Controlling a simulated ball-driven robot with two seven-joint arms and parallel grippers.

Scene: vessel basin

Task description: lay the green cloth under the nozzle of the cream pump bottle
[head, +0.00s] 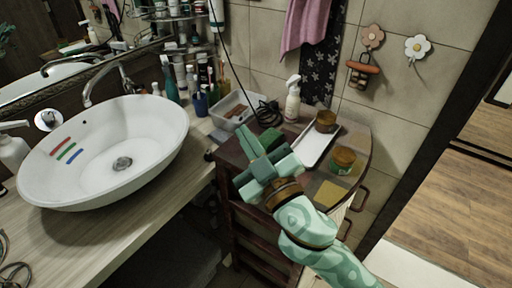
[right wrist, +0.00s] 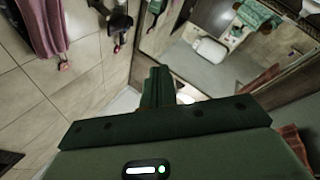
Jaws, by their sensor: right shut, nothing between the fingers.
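A cream bottle with a white pump head (head: 292,100) stands upright at the back of the dark wooden cabinet, close to the wall. A flat yellow-green square (head: 328,193) lies near the cabinet's front right; I cannot tell whether it is the green cloth. My right gripper (head: 254,146) is above the cabinet's left part, in front of the bottle and apart from it. Its dark green fingers (right wrist: 156,88) are shut and empty in the right wrist view, and its arm hides part of the cabinet top. My left gripper is not in view.
A white tray (head: 316,148) and two brown-lidded jars (head: 326,122) (head: 343,160) take up the cabinet's right. A grey bin (head: 233,112) and black cable stand left of the bottle. The white basin (head: 105,150) is at left, with another pump bottle (head: 12,150).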

